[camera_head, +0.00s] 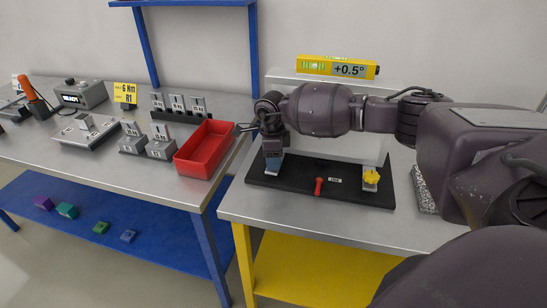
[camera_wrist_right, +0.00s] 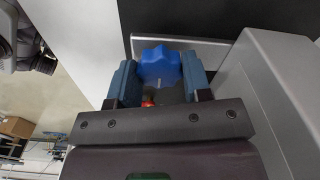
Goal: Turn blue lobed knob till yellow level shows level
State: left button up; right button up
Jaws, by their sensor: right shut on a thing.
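The blue lobed knob (camera_wrist_right: 158,65) shows in the right wrist view between the two fingers of my right gripper (camera_wrist_right: 158,78), which is shut on it. In the head view my right gripper (camera_head: 273,164) points down at the left end of the black base (camera_head: 300,187) and hides the knob. The yellow level (camera_head: 315,65) lies along the top of the pale upright panel (camera_head: 340,148). Its display reads +0.5°. Its vial is too small to read exactly. My left gripper is not in view.
A yellow lobed knob (camera_head: 371,177) stands at the base's right end, and a red-handled part (camera_head: 318,186) lies between. A red tray (camera_head: 206,148) sits on the left bench beside several grey boxes. My right arm spans in front of the panel.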

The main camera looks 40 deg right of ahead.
jog(key=shift+s+a+f, duration=0.1)
jog(key=shift+s+f, duration=0.05)
jog(key=shift+f, duration=0.15)
jog(key=o, duration=0.9)
jog(key=shift+r, duration=0.1)
jog(key=shift+r, duration=0.15)
jog(key=r, duration=1)
jog(key=shift+w+a+r, duration=0.1)
jog(key=shift+w+r, duration=0.15)
